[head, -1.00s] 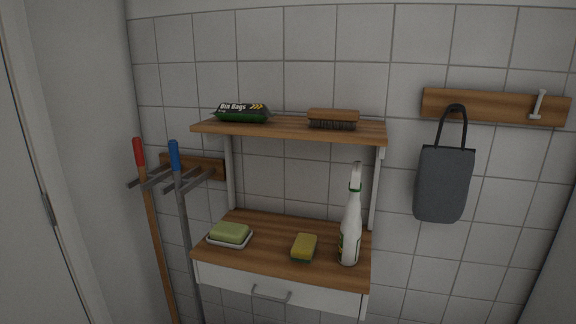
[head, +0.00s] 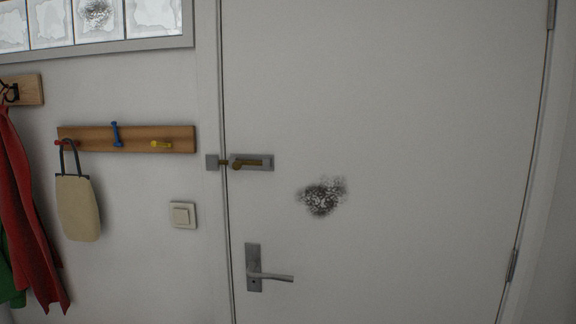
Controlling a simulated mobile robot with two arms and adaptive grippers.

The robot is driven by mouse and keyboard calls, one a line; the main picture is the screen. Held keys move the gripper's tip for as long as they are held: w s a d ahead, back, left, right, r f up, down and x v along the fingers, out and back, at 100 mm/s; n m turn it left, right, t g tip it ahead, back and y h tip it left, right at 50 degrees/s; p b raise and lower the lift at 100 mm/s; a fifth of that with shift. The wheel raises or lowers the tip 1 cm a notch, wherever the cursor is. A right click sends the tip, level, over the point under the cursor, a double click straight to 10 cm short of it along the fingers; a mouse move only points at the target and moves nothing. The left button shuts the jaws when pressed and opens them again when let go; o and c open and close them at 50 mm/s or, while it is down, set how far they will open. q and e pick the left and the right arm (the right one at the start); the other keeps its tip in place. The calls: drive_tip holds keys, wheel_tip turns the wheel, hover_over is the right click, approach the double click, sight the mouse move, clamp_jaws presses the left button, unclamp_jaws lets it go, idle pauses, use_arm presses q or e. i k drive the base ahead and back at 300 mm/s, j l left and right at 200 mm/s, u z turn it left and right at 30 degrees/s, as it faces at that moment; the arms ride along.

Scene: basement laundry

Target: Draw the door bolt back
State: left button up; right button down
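The door bolt (head: 249,162) is a small brass-brown rod with a knob on a grey plate, mounted near the left edge of the white door (head: 400,110). Its rod reaches left across the door gap toward a grey keeper (head: 211,162) on the frame. The knob sits toward the left end of the plate's slot. A grey lever handle (head: 268,276) is below it on the door. The door looks closed. Neither of my grippers shows in the head view.
A wooden hook rail (head: 100,138) holds a beige bag (head: 77,207) left of the door. A light switch (head: 182,215) is on the wall. Red and green garments (head: 28,200) hang at far left. Hinges are on the door's right edge. A dark smudge (head: 322,196) marks the door.

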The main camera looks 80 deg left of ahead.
sight(236, 164)
drive_tip(key=u, duration=2.8)
drive_tip(key=l+u, duration=0.2)
drive_tip(key=i+j, duration=0.1)
